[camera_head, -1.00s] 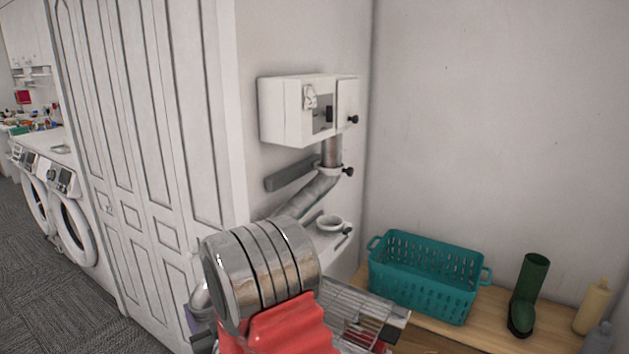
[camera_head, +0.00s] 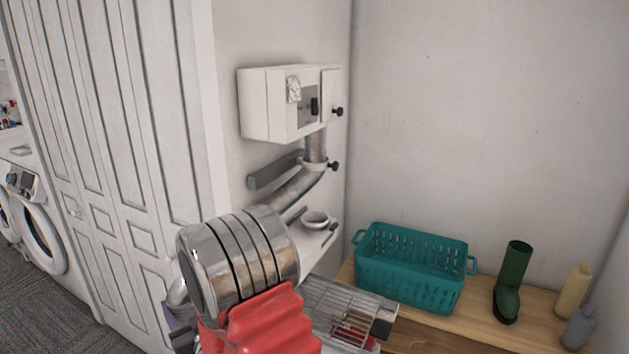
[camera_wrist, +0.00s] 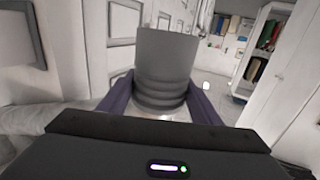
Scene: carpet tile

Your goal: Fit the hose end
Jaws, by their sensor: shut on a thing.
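In the wrist view my gripper (camera_wrist: 163,95) is shut on the grey ribbed hose end (camera_wrist: 163,62), with one purple finger on each side. The hose end stands upright in the picture, its wide plain rim uppermost. In the head view a silver hose (camera_head: 292,192) slants down from a white collar (camera_head: 312,163) under a white wall box (camera_head: 270,103) and passes behind my arm. My arm hides most of the gripper and the hose end there. A white ring-shaped fitting (camera_head: 316,218) sits on a white ledge below the collar.
A teal basket (camera_head: 410,280), a green boot (camera_head: 508,285) and two bottles (camera_head: 574,290) stand on a wooden bench (camera_head: 465,328) at right. A wire rack (camera_head: 345,305) lies beside my arm. White panelled doors (camera_head: 110,150) and a washing machine (camera_head: 40,235) are at left.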

